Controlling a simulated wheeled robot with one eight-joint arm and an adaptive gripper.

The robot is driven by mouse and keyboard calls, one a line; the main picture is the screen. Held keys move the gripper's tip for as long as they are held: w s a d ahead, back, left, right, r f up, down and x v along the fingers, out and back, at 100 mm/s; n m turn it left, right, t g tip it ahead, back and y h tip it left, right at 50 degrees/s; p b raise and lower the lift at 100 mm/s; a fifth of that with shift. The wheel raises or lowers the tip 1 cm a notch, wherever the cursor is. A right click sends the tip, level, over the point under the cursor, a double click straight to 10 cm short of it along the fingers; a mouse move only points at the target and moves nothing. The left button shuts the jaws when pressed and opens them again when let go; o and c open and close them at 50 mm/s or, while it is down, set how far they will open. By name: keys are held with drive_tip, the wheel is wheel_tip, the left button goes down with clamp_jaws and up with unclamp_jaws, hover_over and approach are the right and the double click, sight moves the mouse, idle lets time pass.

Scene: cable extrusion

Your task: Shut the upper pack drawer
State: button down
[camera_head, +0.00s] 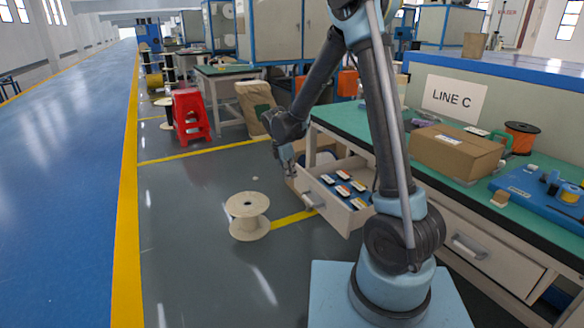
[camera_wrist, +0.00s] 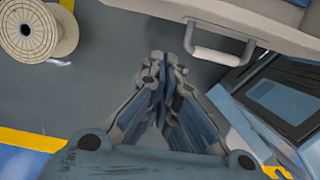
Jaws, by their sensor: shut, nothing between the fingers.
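The pulled-out drawer (camera_head: 338,213) hangs open from the workbench in the head view, with several small labelled packs (camera_head: 345,190) lying inside. Its front carries a light handle (camera_head: 312,202). In the wrist view the drawer front (camera_wrist: 265,30) runs along the top right, with its handle (camera_wrist: 218,52) just ahead and to the right of the fingertips. My gripper (camera_head: 290,172) is beside the drawer's left end in the head view. In the wrist view my gripper (camera_wrist: 164,62) has its fingers together and empty, apart from the handle.
A wooden cable spool (camera_head: 248,214) stands on the floor left of the drawer and also shows in the wrist view (camera_wrist: 27,30). A closed drawer (camera_head: 485,255) is at the right. The green bench top (camera_head: 345,120) bears a cardboard box (camera_head: 455,150). A red stool (camera_head: 190,115) stands farther back.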

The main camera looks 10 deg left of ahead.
sight(300, 174)
drive_tip(key=shift+w+d+f, duration=0.3)
drive_tip(key=shift+w+d, duration=0.1)
drive_tip(key=shift+d, duration=0.2)
drive_tip(key=shift+w+d+f, duration=0.25)
drive_tip(key=shift+w+d, duration=0.2)
drive_tip(key=shift+d, duration=0.2)
drive_tip(key=shift+w+d+f, duration=0.3)
drive_tip(key=shift+w+d, duration=0.1)
drive_tip(key=shift+d, duration=0.2)
